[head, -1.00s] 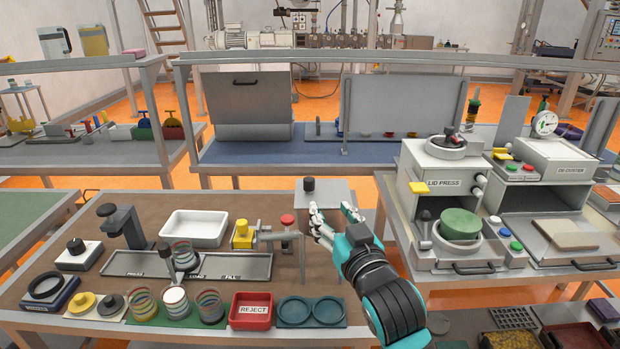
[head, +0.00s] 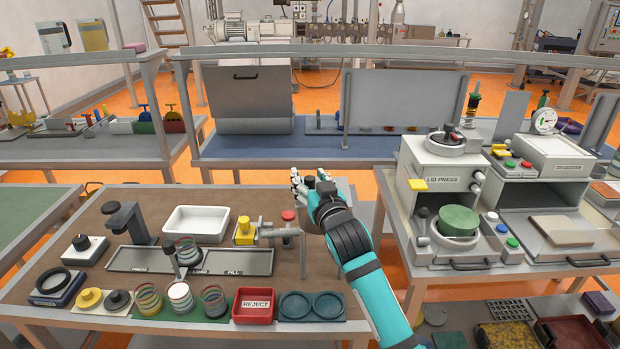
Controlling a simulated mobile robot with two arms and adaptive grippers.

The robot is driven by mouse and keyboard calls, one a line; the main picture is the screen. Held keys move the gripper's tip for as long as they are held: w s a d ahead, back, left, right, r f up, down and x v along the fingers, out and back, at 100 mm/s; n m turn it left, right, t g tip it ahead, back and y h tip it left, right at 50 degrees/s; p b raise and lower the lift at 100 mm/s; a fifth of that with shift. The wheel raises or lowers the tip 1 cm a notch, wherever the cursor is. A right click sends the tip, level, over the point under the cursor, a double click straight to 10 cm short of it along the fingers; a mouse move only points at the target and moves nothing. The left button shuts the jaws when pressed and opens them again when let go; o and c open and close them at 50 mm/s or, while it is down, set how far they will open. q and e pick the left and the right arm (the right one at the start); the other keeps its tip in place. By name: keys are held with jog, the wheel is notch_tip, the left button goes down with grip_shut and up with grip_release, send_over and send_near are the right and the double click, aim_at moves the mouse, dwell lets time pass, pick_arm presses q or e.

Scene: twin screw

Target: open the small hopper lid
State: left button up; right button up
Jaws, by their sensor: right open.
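The small hopper (head: 345,188) is a grey box at the back right of the brown bench. My right gripper (head: 308,181) is over it, its fingers pointing away from me. The hand and fingers hide most of the hopper top and its black knob. Only a strip of grey shows to the right of the hand. The right gripper is open, and I cannot tell whether its fingers touch the knob. The left gripper is out of view.
A tap with a yellow block (head: 245,231) and a red knob (head: 288,216) stands just left of my right arm. A white tray (head: 197,222) and red reject bin (head: 254,306) sit on the bench. The lid press (head: 440,180) stands to the right.

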grip_shut()
jog(key=shift+w+a+f, duration=0.1)
jog(key=shift+w+f, duration=0.15)
jog(key=shift+f, duration=0.15)
dwell(0.4)
